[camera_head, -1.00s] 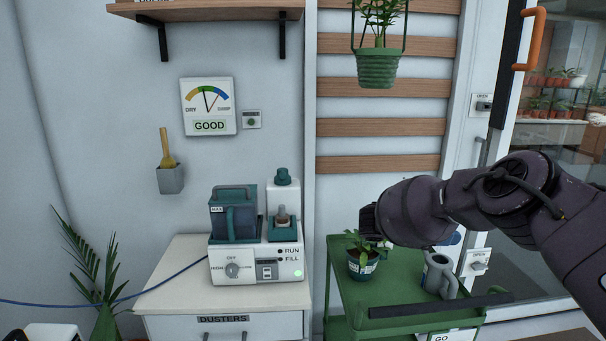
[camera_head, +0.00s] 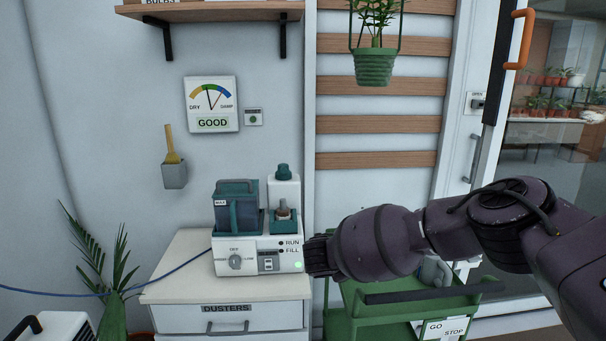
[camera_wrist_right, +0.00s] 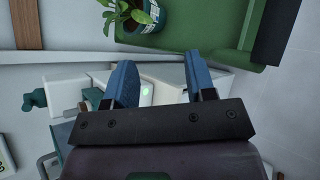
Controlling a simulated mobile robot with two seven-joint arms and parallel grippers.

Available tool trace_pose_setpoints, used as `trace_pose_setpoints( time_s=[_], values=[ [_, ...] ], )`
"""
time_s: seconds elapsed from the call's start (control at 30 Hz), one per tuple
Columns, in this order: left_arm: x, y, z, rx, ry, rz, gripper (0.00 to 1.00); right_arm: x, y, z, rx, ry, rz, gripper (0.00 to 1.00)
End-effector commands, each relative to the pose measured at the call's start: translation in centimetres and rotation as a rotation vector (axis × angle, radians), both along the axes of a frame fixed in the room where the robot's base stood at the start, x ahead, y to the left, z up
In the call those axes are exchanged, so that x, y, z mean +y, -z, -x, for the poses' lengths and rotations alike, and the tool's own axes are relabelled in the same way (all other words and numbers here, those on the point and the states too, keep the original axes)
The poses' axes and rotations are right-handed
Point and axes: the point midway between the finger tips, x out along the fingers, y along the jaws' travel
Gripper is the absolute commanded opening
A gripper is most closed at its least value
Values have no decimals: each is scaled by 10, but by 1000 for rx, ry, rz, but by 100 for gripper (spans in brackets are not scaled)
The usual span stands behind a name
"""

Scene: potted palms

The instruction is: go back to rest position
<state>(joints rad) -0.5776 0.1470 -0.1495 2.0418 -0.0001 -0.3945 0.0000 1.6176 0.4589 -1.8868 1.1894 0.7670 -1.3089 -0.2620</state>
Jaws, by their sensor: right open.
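My right arm comes in from the right in the head view, and its gripper (camera_head: 318,256) is just right of the white machine on the cabinet. In the right wrist view the two blue fingers (camera_wrist_right: 163,85) stand apart with nothing between them. A gap to the machine cannot be judged. My left gripper is in neither view.
The white machine (camera_head: 258,258) with teal parts stands on a white cabinet (camera_head: 180,262). A green cart (camera_head: 350,313) is partly behind my arm; a potted plant (camera_wrist_right: 140,14) shows on it in the wrist view. A green pot (camera_head: 373,68) hangs above.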

Motion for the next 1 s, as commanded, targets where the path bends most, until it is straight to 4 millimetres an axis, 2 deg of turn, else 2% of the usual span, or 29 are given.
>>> trace_pose_setpoints(
  time_s=[0.03, 0.1, 0.23, 0.3, 0.4, 0.5, 0.6, 0.73, 0.87, 1.0],
  values=[
    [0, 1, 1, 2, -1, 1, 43, 27, 19, 13, 25, -62, -80, 50],
    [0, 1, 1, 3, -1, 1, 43, 63, 37, 29, 49, -140, -192, 50],
    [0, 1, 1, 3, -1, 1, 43, 127, 64, 68, 99, -266, -420, 50],
    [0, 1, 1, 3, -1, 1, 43, 162, 73, 93, 127, -325, -558, 50],
    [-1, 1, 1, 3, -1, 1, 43, 204, 76, 126, 155, -390, -758, 50],
    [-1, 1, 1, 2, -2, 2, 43, 234, 71, 154, 169, -430, -945, 50],
    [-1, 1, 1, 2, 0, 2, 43, 254, 59, 175, 169, -450, -1122, 50],
    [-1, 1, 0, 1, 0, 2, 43, 266, 41, 194, 146, -450, -1333, 50],
    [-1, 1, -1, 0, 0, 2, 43, 262, 22, 204, 99, -425, -1519, 50],
    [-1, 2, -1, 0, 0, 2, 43, 241, 8, 206, 22, -372, -1689, 50]
  ],
)
